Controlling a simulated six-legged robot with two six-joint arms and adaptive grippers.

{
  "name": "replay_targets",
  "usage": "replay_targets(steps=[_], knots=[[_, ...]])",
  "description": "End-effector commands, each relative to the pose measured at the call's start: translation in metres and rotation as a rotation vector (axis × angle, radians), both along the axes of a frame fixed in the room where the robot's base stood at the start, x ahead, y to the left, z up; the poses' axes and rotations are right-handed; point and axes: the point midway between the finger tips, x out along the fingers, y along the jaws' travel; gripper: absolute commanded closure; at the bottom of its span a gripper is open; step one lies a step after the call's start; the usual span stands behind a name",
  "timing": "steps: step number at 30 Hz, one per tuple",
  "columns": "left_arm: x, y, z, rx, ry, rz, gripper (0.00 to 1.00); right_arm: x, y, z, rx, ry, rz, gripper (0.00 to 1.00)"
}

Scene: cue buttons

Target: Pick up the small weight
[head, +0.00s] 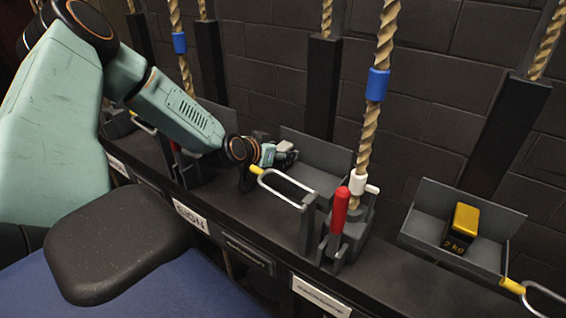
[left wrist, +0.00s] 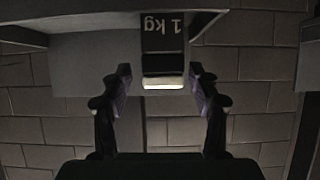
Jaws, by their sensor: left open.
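In the left wrist view a small dark weight (left wrist: 162,62), marked 1 kg upside down, has a pale strip along its lower edge. It sits against a grey tray (left wrist: 95,55). The two fingers of my left gripper (left wrist: 160,88) stand open on either side of it, with gaps between them and the weight. In the head view my left gripper (head: 281,156) reaches into the middle grey tray (head: 320,157) and hides most of what lies there. A yellow and black weight marked 2 kg (head: 461,229) sits in the right tray (head: 426,213). My right gripper is not in view.
A red-handled lever (head: 339,210) and a thick rope (head: 368,140) with a blue band stand between the trays. A yellow-and-metal handle (head: 285,188) juts out before the middle tray. A dark brick wall (head: 430,130) is behind.

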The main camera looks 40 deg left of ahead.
Motion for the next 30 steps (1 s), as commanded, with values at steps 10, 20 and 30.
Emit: replay_targets(steps=[10,20,30], knots=[[0.0024,0.0015,0.0007,0.001,0.000,-0.003,0.53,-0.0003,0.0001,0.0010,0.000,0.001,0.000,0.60],[0.0025,0.0027,0.0004,0.001,0.000,-0.003,0.81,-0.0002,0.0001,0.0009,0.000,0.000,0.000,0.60],[0.0025,0.0024,0.0007,0.001,0.000,-0.003,1.00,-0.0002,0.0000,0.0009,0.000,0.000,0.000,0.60]])
